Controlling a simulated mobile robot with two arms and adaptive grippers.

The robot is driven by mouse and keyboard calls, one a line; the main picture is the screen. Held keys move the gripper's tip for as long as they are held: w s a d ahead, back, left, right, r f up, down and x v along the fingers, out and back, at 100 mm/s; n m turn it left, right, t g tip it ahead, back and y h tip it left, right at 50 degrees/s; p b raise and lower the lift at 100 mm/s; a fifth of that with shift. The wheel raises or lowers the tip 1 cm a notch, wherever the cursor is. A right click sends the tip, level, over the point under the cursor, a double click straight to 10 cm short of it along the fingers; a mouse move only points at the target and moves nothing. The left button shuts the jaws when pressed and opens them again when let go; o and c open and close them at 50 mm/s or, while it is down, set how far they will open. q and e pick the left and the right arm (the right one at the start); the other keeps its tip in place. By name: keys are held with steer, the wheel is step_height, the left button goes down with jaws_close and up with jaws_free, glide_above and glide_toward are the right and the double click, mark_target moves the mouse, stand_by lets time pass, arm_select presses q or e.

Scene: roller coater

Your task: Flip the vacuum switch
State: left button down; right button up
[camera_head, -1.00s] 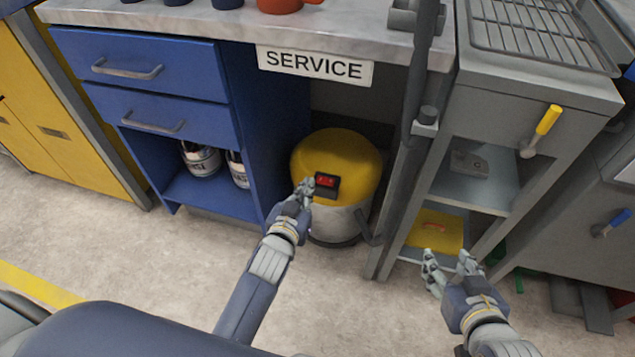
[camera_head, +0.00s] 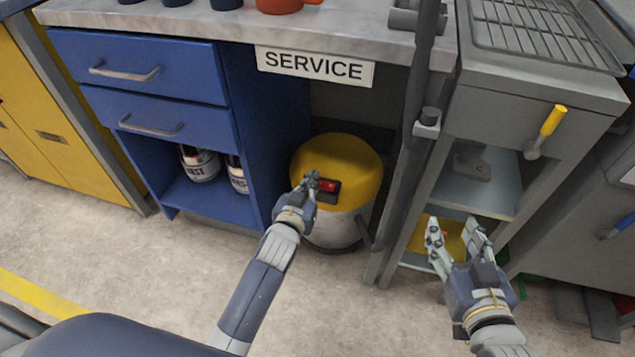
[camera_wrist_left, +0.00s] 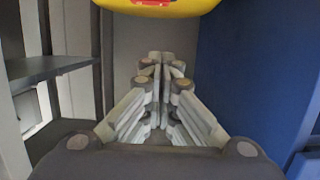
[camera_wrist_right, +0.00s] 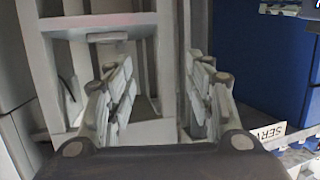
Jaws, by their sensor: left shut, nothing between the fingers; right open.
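The vacuum (camera_head: 338,165) has a yellow top and a pale grey drum, and stands on the floor under the counter. Its red switch (camera_head: 328,187) sits in a dark housing on the front of the yellow top. My left gripper (camera_head: 311,178) is shut and empty, with its tips at the left side of the switch housing; I cannot tell whether they touch. In the left wrist view the yellow top (camera_wrist_left: 155,8) and a bit of red show at the upper edge, beyond the closed fingers (camera_wrist_left: 160,58). My right gripper (camera_head: 453,226) is open and empty, before the grey stand's lower shelf.
A blue drawer cabinet (camera_head: 150,85) with cans below is left of the vacuum. A grey stand (camera_head: 490,110) with a yellow-handled lever (camera_head: 550,122) is at the right. A dark post (camera_head: 420,90) rises between them. Open floor lies in front.

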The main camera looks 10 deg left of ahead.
arm_select(q)
steer(key=b, duration=0.2)
glide_above(326, 186)
steer(key=s+a, duration=0.2)
steer(key=shift+w+f, duration=0.25)
steer(key=shift+f, duration=0.5)
step_height(326, 186, down, 4)
steer(key=shift+r+b, duration=0.15)
steer(key=shift+b, duration=0.85)
arm_select(e)
steer(key=s+r+t+y, duration=0.2)
steer(key=r+t, duration=0.3)
steer(key=r, duration=0.4)
steer(key=s+a+r+t+y, duration=0.1)
steer(key=s+r+t, duration=0.1)
steer(key=r+t, duration=0.4)
steer(key=shift+a+r+y, duration=0.25)
steer(key=shift+r+y, duration=0.15)
steer(key=shift+r, duration=1.3)
arm_select(q)
steer(key=shift+a+f+n, duration=0.15)
steer(key=shift+f+n, duration=0.15)
steer(key=shift+f, duration=0.15)
arm_select(e)
steer(key=shift+w+a+f+g, duration=0.1)
steer(key=shift+w+f+g, duration=0.4)
steer(key=shift+w+f, duration=0.35)
steer(key=shift+f, duration=0.1)
